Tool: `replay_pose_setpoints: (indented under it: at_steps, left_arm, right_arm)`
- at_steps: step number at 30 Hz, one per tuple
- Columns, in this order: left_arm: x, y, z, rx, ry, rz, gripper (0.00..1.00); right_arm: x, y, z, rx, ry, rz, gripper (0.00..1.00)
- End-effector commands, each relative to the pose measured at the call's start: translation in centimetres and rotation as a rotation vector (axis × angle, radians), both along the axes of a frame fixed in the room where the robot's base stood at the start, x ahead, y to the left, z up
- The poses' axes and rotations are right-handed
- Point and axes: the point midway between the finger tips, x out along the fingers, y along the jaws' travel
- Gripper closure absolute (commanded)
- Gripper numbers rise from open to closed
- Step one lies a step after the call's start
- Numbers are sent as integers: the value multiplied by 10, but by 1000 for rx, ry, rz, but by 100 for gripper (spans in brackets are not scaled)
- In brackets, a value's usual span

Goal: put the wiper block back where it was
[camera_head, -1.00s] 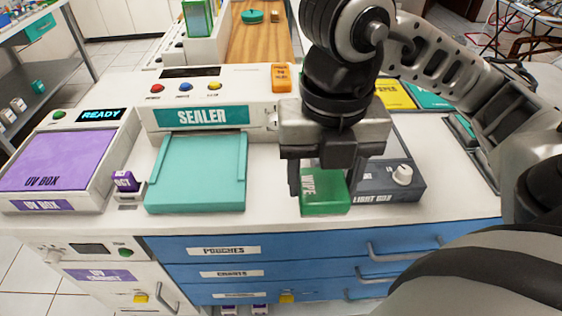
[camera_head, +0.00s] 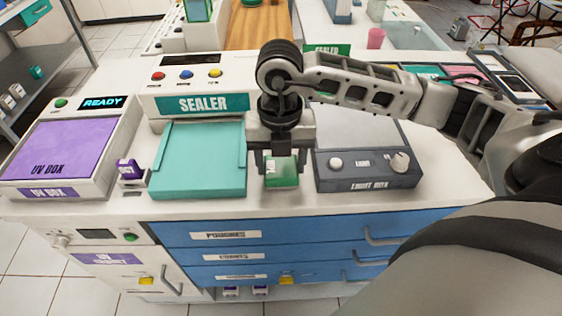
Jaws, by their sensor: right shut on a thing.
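The wiper block is a small green block (camera_head: 282,174) with a white label on its left part. My right gripper (camera_head: 281,160) points down and is shut on it. The block is at the counter's front part, between the teal sealer tray (camera_head: 200,165) and the grey light box (camera_head: 368,170). I cannot tell whether its underside touches the counter. My left gripper is not in view.
The sealer (camera_head: 195,95) stands behind the tray. The purple-topped UV box (camera_head: 68,148) and a small purple block (camera_head: 130,170) are to the left. Blue drawers (camera_head: 290,238) are below the counter's front edge. A narrow white strip of counter surrounds the block.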

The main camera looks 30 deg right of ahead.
Motion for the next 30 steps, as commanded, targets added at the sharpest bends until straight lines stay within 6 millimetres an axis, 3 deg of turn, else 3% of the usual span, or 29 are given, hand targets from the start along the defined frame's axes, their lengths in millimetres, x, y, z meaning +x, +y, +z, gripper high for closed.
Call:
replay_pose_setpoints:
  at_steps: [2,13,14,15,16,25,30]
  left_arm:
    - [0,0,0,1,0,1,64]
    - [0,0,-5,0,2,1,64]
    - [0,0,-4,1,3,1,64]
    - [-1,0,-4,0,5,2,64]
    - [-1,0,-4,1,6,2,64]
    - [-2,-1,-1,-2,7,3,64]
    - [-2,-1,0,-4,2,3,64]
  right_arm:
    - [-1,0,-9,-1,2,0,64]
    - [0,0,-14,0,-1,1,64]
    - [0,0,-13,0,-1,1,37]
    - [0,0,-12,0,-1,1,26]
    - [0,0,-12,0,-1,1,21]
    - [0,0,-10,0,-1,0,21]
    - [1,0,7,2,-6,0,21]
